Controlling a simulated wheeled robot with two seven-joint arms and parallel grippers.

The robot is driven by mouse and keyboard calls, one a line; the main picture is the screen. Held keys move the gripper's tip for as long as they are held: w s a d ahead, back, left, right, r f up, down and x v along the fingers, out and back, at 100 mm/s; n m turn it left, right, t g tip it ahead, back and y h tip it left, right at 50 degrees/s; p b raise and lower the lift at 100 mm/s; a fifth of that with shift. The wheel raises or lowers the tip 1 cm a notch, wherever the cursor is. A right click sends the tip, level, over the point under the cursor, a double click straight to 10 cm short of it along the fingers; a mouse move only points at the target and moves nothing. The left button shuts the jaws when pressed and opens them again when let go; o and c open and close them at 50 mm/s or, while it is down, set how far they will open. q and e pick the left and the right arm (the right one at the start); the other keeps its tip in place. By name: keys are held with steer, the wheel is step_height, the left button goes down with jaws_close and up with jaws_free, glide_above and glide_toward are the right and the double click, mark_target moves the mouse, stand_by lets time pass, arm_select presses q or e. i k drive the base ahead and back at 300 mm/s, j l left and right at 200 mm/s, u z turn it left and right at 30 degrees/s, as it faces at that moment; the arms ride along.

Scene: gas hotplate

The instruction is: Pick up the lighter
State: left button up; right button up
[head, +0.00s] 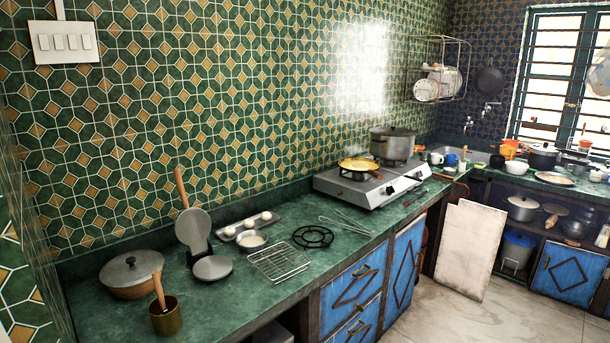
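I cannot make out a lighter for certain. A small, thin reddish object lies on the counter at the right front of the gas hotplate (372,193), too small to identify. The hotplate is silver with two burners. A yellow-filled pan (359,164) sits on its near burner and a lidded grey pot (392,146) on its far burner. Neither of my grippers shows in the head view.
The green counter (215,310) runs along the tiled wall. On it are a lidded pot (132,274), a brass cup (166,317), a wire rack (279,263), a black trivet (312,237), a whisk (347,226) and an egg tray (247,227). A pale board (469,250) leans below.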

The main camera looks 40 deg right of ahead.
mark_target(410, 201)
steer(key=z, duration=1.85)
